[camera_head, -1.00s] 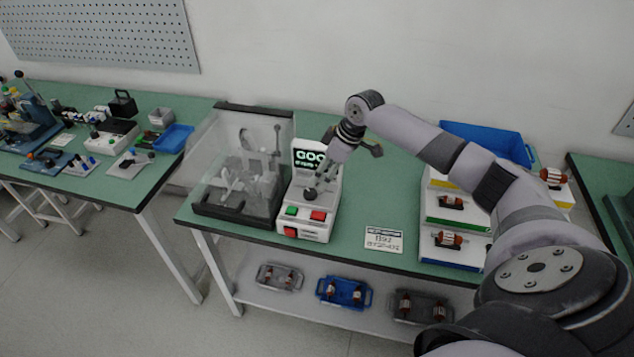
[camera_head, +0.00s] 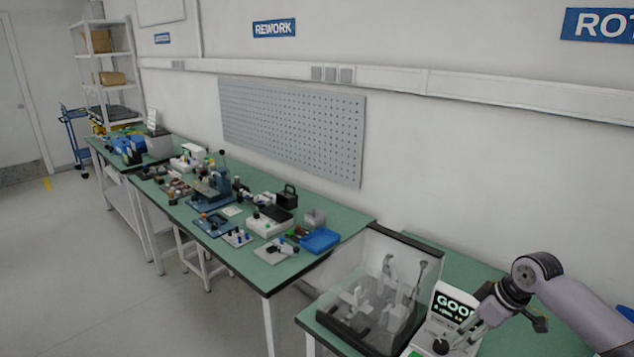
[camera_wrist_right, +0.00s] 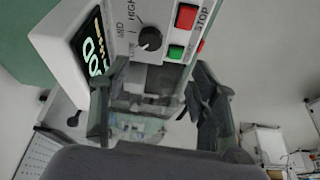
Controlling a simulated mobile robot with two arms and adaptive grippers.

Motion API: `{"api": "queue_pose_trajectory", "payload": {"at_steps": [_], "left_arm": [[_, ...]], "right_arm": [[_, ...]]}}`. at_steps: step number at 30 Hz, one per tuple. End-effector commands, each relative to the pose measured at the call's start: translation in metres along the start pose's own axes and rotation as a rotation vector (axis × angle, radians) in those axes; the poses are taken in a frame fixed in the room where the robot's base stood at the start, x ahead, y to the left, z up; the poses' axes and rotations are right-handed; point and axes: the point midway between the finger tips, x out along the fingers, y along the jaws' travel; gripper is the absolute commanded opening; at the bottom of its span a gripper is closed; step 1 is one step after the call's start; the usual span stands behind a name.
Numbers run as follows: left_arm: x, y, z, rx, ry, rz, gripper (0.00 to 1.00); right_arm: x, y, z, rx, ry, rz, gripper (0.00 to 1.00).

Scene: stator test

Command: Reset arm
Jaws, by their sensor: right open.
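My right arm comes in at the lower right of the head view. Its gripper (camera_head: 464,334) hangs in front of the white tester (camera_head: 432,333), whose lit screen (camera_head: 455,306) reads "GOO…", the rest covered. In the right wrist view my open right gripper (camera_wrist_right: 160,76) has its two dark fingers apart, with nothing seen held between them. Beyond them show the tester's black dial (camera_wrist_right: 150,39), green button (camera_wrist_right: 176,52) and red button (camera_wrist_right: 187,16). I cannot tell whether a finger touches the tester. My left gripper is not in view.
A clear-covered fixture box (camera_head: 345,285) stands left of the tester. Further left, a green bench (camera_head: 345,222) carries a blue tray (camera_head: 320,240) and several small tools and fixtures. A grey pegboard (camera_head: 290,125) hangs on the wall. Open floor lies at the lower left.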

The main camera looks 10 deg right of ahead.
Motion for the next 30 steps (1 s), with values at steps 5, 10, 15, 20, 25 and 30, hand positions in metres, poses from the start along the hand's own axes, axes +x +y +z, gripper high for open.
{"api": "queue_pose_trajectory", "payload": {"at_steps": [5,10,15,20,25,30], "left_arm": [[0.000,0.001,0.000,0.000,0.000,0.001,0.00],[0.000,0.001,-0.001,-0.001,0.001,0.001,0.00],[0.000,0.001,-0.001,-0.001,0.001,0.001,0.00],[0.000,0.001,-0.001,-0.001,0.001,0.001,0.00],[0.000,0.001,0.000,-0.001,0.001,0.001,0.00],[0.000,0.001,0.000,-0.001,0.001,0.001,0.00]], "right_arm": [[0.070,-0.095,0.014,-0.090,-0.056,-0.058,0.55],[0.112,-0.203,0.037,-0.110,-0.055,-0.073,0.55],[0.113,-0.278,0.064,-0.007,-0.027,-0.037,0.55],[0.098,-0.306,0.088,0.118,-0.020,0.019,0.55],[0.081,-0.319,0.111,0.236,-0.031,0.075,0.55],[0.063,-0.325,0.134,0.344,-0.050,0.133,0.55]]}}
